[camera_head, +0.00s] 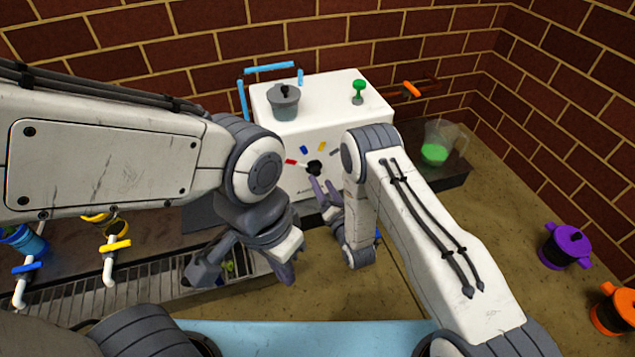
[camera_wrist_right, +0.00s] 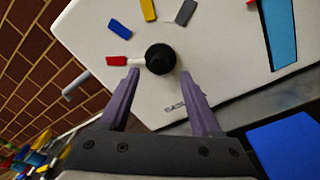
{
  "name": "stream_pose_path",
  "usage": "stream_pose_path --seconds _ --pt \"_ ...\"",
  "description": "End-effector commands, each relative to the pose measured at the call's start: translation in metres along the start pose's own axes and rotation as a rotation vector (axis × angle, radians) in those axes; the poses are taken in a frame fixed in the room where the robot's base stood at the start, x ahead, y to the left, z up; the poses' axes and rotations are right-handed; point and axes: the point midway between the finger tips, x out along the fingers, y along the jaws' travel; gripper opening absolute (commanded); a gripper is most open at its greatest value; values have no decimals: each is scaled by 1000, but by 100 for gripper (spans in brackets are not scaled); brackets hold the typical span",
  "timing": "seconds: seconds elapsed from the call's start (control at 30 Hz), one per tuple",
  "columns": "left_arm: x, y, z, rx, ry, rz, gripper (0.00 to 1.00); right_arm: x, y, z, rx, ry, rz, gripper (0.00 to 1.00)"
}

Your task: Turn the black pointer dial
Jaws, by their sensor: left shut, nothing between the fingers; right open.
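The black dial (camera_head: 314,168) is on the front of a white machine (camera_head: 280,183). In the right wrist view the dial (camera_wrist_right: 160,58) has a white pointer (camera_wrist_right: 138,61) toward the red mark (camera_wrist_right: 117,60) at left. Blue (camera_wrist_right: 119,28), yellow (camera_wrist_right: 148,10) and grey (camera_wrist_right: 185,12) marks arc around it. My right gripper (camera_wrist_right: 158,80) is open and empty. Its purple fingertips lie on either side just below the dial; contact cannot be told. My left gripper (camera_head: 287,275) is shut and empty, low in the head view, apart from the dial.
A grey lidded pot (camera_head: 284,103) and a green knob-topped piece (camera_head: 358,90) are on the machine's top. A jug with green liquid (camera_head: 435,150) stands right. Purple (camera_head: 565,246) and orange-handled (camera_head: 614,308) pots stand far right. Taps (camera_head: 112,252) stand left, and brick walls rise behind.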

Motion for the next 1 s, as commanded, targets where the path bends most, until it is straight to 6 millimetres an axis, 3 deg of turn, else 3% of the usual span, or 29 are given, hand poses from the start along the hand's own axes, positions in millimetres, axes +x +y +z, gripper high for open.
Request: stream_pose_path --seconds 0.03,0.23,0.6,0.67,0.77,0.8,1.0 --pt "10 -1 1 0 0 0 0 10 -2 -3 0 -4 4 64" --pt "21 -2 1 0 0 0 0 33 -1 -2 1 -1 1 64" --pt "21 -2 1 0 0 0 0 40 0 0 1 1 -1 64" --pt "21 -2 1 0 0 0 0 40 0 0 1 1 -1 45" --pt "21 -2 1 0 0 0 0 40 0 0 1 1 0 7" --pt "21 -2 1 0 0 0 0 40 1 0 1 1 0 0" --pt "22 -2 1 0 0 0 0 40 1 0 1 1 1 0"
